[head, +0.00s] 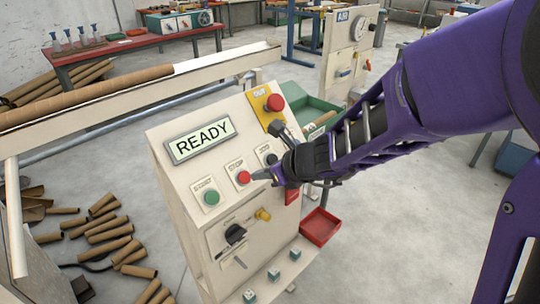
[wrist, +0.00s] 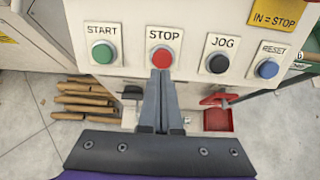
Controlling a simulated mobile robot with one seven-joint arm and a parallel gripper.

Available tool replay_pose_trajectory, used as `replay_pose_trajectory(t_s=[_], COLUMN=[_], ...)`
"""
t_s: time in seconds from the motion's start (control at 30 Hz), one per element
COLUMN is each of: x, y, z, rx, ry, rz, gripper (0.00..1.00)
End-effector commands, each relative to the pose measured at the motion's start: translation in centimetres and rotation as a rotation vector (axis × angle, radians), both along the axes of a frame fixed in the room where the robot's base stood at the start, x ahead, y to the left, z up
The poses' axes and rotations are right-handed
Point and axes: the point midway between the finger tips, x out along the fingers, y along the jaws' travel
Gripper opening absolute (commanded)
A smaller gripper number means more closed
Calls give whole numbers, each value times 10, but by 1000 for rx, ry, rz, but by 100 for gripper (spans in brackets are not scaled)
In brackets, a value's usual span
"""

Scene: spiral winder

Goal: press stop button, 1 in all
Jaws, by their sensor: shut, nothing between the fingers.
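The stop button is a red round button (wrist: 163,58) under a STOP label in the wrist view. It also shows in the head view (head: 243,177) on the slanted cream panel (head: 215,170). My gripper (wrist: 160,74) is shut and empty, its fingertips just below the stop button in the wrist view. In the head view my gripper (head: 256,174) points at the panel just right of the button. I cannot tell whether the tips touch it. The display above reads READY (head: 200,137).
A green START button (wrist: 103,53) sits left of stop; a black JOG button (wrist: 218,64) and blue RESET button (wrist: 267,69) sit right. A larger red button (head: 274,102) is on a yellow plate above. A red tray (head: 320,227) is low at the right. Cardboard tubes (head: 110,232) lie on the floor.

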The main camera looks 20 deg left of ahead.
Motion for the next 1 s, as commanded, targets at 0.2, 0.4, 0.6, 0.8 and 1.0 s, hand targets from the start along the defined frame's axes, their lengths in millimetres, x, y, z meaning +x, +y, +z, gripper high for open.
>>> replay_pose_trajectory(t_s=[0.2,0.4,0.6,0.8,1.0], x=[-18,-27,-30,-30,-30], y=[-35,-51,-55,-55,-55], z=[38,54,56,57,57], rx=[2,3,4,4,4], ry=[-4,-7,-7,-7,-8], rz=[-2,1,3,3,3], gripper=[0,0,0,0,0])
